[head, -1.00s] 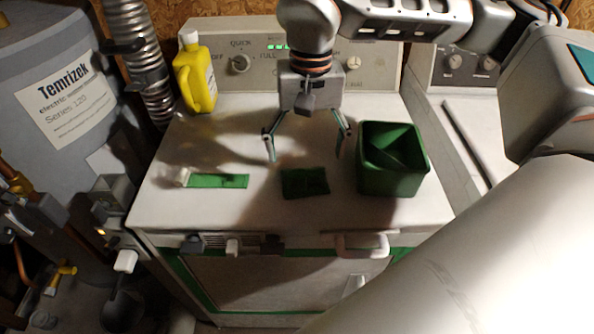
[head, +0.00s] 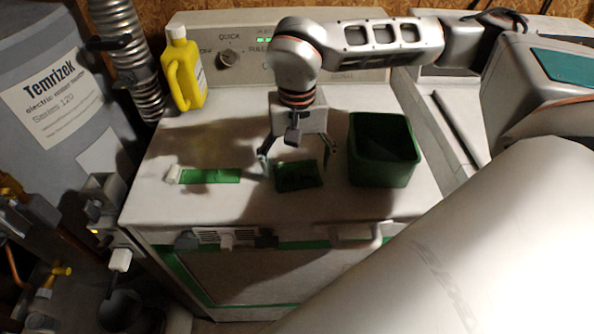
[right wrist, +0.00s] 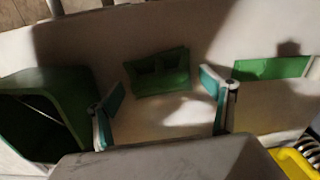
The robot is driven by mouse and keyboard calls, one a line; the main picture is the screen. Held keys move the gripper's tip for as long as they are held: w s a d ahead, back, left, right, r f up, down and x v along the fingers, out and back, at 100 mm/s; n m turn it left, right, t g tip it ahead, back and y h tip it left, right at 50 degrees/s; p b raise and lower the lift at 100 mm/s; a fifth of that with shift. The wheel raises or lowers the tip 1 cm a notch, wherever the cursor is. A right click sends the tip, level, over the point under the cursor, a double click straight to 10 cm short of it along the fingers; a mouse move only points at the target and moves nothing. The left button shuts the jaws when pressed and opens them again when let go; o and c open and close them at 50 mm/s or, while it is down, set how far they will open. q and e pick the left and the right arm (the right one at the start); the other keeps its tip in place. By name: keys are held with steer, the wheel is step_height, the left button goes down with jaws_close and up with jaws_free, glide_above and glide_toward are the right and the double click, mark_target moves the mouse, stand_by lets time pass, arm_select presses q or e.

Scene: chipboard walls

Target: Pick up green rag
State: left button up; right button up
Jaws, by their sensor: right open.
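The green rag (head: 298,178) is a small, dark green folded cloth lying on the white machine top (head: 250,212). In the right wrist view the rag (right wrist: 158,76) lies just beyond the space between the fingertips. My right gripper (head: 297,166) is open, pointing down, with one finger on each side of the rag. In the right wrist view the jaws (right wrist: 160,98) are wide apart with nothing between them. Whether the fingertips touch the surface, I cannot tell. My left gripper is not in view.
A green bin (head: 382,176) stands close to the right of the gripper. A flat green strip (head: 210,176) with a white end piece lies to the left. A yellow jug (head: 184,72) stands at the back left. A control panel (head: 225,35) rises behind.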

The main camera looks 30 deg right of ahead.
mark_target(297, 163)
steer(key=c, duration=1.2)
step_height(297, 163, up, 20)
steer(key=shift+r+p, duration=0.1)
steer(key=shift+p, duration=0.35)
steer(key=o, duration=0.3)
steer(key=shift+c, duration=0.8)
